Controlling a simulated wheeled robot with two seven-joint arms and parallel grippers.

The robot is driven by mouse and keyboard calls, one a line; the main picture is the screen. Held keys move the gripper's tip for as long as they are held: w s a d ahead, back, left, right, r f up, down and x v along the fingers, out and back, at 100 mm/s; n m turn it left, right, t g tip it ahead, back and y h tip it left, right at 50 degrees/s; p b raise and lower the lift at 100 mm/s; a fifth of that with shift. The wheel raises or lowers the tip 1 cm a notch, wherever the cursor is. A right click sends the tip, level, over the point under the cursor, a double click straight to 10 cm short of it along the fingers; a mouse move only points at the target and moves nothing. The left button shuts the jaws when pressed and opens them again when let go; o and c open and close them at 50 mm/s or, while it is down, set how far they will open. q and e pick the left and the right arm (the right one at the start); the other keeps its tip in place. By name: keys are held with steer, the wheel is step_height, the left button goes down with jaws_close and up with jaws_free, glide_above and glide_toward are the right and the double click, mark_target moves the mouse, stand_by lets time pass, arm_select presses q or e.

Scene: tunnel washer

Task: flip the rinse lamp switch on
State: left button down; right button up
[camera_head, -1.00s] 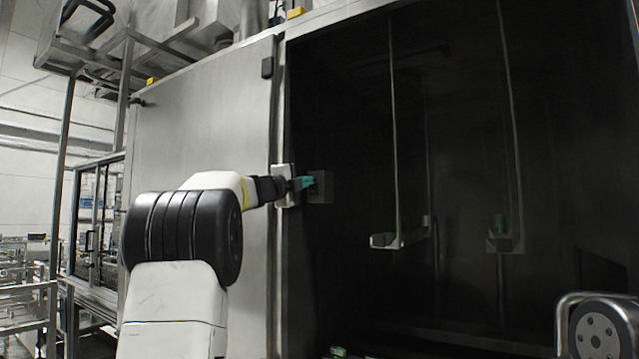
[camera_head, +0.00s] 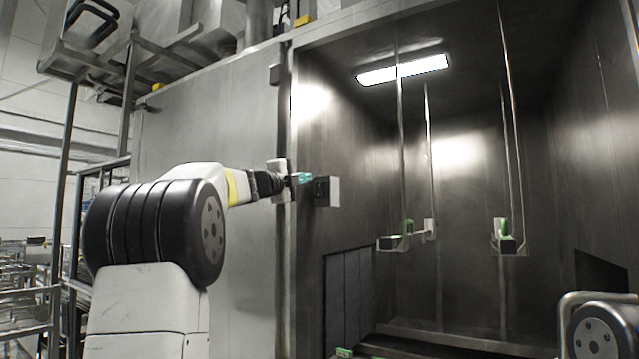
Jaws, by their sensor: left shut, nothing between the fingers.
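The lamp switch is a small grey box (camera_head: 333,191) with a dark front on the inner left wall of the tunnel, just inside the opening. The rinse lamp (camera_head: 403,70) under the tunnel ceiling is lit white. My left gripper (camera_head: 305,178) is shut and empty. Its teal fingertips are just left of the switch box, with a small gap seeming to show between them. The position of the switch's lever is too small to tell. My right gripper is not in view.
Inside the tunnel, thin rods hang with small trays (camera_head: 395,243) carrying green items (camera_head: 503,228). The opening's metal left edge (camera_head: 284,240) stands close by my left wrist.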

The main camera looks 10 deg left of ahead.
arm_select(q)
steer(key=s+a+r, duration=0.1)
steer(key=s+a, duration=0.1)
steer(key=s, duration=0.4)
steer(key=shift+s+a+r, duration=0.35)
steer(key=shift+s+a, duration=0.05)
